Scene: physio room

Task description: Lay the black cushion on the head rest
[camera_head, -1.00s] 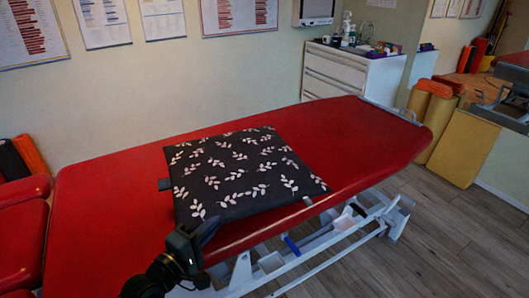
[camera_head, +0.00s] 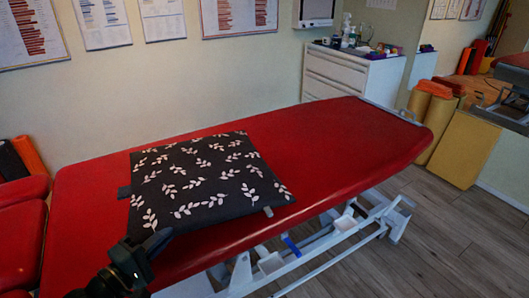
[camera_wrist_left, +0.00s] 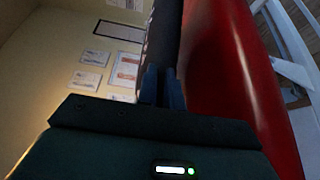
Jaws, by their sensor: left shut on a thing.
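The black cushion (camera_head: 205,180) with white leaf sprigs lies flat, or nearly so, over the left half of the red treatment table (camera_head: 340,140). My left gripper (camera_head: 152,242) is at the cushion's near left corner and shut on its edge. In the left wrist view the fingers (camera_wrist_left: 162,88) pinch the dark cushion (camera_wrist_left: 163,40), seen edge-on beside the red padding. What looks like the head rest (camera_head: 18,235), red padded sections, is at the left picture edge, past a narrow gap. It is bare where visible and partly cut off. My right gripper is not in view.
A white drawer cabinet (camera_head: 350,78) with bottles and small items stands behind the table. Orange and dark rolls (camera_head: 28,155) stand by the wall at the left. The table's right half is clear. A white metal frame (camera_head: 330,240) is below.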

